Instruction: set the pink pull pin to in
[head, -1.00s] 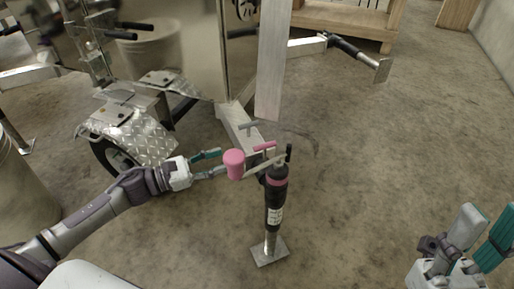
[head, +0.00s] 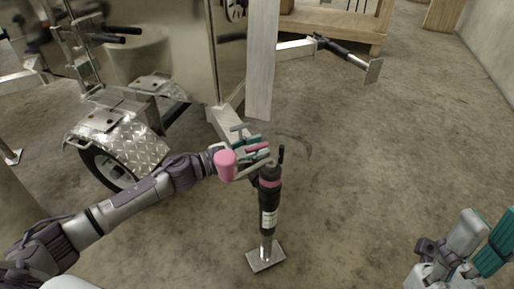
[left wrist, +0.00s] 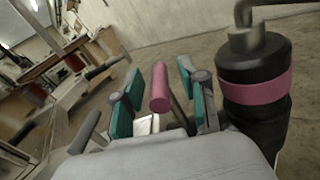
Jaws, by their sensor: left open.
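The pink pull pin (head: 258,147) is a short pink bar beside the top of a black jack (head: 269,200) with a pink band. In the left wrist view the pin (left wrist: 160,88) stands between my two teal finger pads, with gaps on both sides. My left gripper (head: 252,148) is open around the pin, and its fingers are partly hidden behind the pink crank knob (head: 226,165) in the head view. The jack (left wrist: 254,92) shows close at the right of the left wrist view. My right gripper (head: 488,228) is open and empty at the lower right.
The jack stands upright on a square foot plate (head: 265,257) on the concrete floor. A metal trailer with a diamond-plate fender (head: 118,145) is at left. A pale post (head: 262,60) rises behind the jack. The floor (head: 390,170) at right is clear.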

